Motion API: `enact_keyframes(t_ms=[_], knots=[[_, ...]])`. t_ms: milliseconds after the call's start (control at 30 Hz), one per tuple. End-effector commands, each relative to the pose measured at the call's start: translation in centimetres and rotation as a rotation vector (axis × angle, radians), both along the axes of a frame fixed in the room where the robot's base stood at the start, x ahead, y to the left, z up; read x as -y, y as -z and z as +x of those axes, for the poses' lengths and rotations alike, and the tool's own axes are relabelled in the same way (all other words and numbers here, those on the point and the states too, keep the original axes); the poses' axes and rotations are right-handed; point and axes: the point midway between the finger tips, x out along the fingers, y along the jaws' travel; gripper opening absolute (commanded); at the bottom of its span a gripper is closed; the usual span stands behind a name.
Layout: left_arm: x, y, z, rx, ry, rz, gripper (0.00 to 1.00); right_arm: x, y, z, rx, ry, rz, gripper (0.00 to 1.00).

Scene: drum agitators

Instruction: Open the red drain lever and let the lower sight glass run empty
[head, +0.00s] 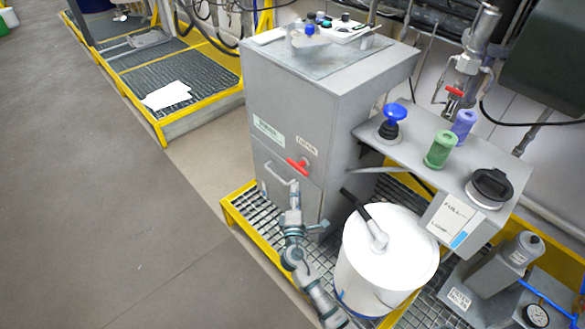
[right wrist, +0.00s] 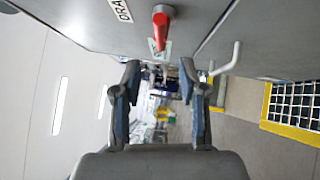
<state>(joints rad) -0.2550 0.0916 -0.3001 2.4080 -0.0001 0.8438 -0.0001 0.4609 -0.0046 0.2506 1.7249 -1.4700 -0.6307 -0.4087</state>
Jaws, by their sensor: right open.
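The red drain lever (head: 298,164) is on the front of a grey cabinet (head: 285,105), under a small label that seems to read DRAIN (head: 306,146). It also shows in the right wrist view as a red lever (right wrist: 160,27), ahead of my fingertips. My right gripper (head: 295,191) is just below the lever in the head view, close to the cabinet front. In the right wrist view my right gripper (right wrist: 160,78) is open, with nothing between its fingers; it looks apart from the lever. I cannot make out a lower sight glass. My left gripper is not in view.
A metal door handle (head: 276,173) is left of the gripper. A shelf (head: 432,178) carries green and purple cylinders. Yellow-edged grating (head: 245,220) surrounds the base; open floor (head: 110,220) lies left.

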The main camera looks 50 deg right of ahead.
Motion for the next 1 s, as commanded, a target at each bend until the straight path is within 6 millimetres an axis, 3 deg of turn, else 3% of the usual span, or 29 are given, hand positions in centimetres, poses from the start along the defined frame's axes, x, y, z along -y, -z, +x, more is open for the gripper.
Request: enact_keyframes(t_ms=[100,333,533,867,1000], knots=[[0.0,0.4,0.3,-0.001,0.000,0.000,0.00,2.4,-0.2,1.9,-0.001,0.001,-0.001,0.42],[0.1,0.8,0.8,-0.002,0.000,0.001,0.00,5.9,-1.0,4.8,-0.001,0.000,-0.002,0.42],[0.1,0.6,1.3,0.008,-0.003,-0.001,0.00,7.3,-1.5,6.1,0.000,-0.002,-0.002,0.42],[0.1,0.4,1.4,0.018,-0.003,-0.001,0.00,7.8,-1.5,6.3,0.002,-0.002,0.001,0.42],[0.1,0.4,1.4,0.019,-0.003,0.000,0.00,7.7,-1.5,6.3,0.002,-0.002,0.001,0.10]])
